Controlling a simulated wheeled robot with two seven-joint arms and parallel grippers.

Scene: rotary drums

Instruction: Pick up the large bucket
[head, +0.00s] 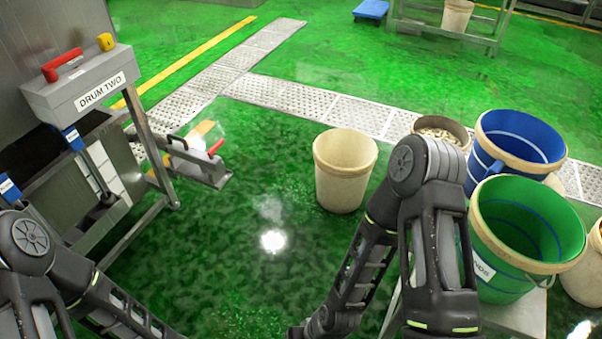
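Two large buckets stand at the right in the head view. The green bucket (496,262) has a cream rim, a blue stripe inside and a white label; it stands upright on a light grey surface (522,318) and looks empty. The blue bucket (481,166), also cream-rimmed, is just behind it, partly hidden by the green one. Which one the task means, I cannot tell. My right arm is to the left of the green bucket, with its forearm reaching down to the bottom edge. My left arm is at the lower left. Neither gripper's fingers show.
A smaller cream bucket (342,182) stands on the green floor at centre. A round container with pale pieces (440,130) is partly behind my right arm. The DRUM TWO machine (95,85) is at left.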

